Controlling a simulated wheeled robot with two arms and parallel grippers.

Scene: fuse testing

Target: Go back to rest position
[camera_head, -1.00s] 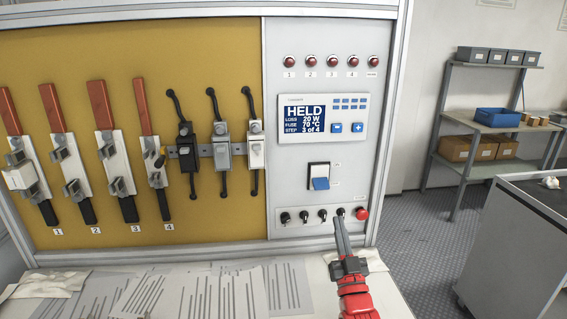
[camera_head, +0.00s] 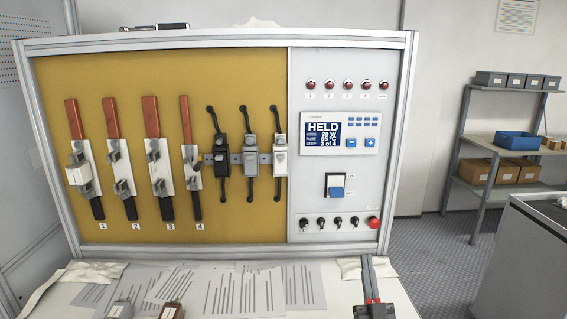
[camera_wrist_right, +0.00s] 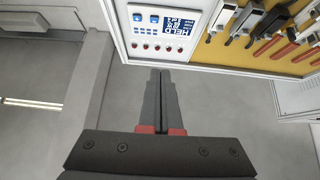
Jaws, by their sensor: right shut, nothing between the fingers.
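My right gripper (camera_head: 368,262) is low in the head view, in front of the panel's lower right corner and over the front of the worktop. It is shut and empty, clear of the knobs. The right wrist view shows its fingers (camera_wrist_right: 158,85) together with nothing between them. The control panel (camera_head: 305,262) carries a display (camera_head: 339,132) reading HELD, 20 W, 65 °C, 3 of 4. Below it are a blue rocker switch (camera_head: 336,190), a row of black knobs (camera_head: 337,222) and a red button (camera_head: 373,222).
Red-handled fuse switches (camera_head: 115,150) and three smaller holders (camera_head: 250,155) are mounted on the yellow board (camera_head: 60,90). A shelf (camera_head: 510,187) and grey cabinet (camera_head: 520,260) stand right.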

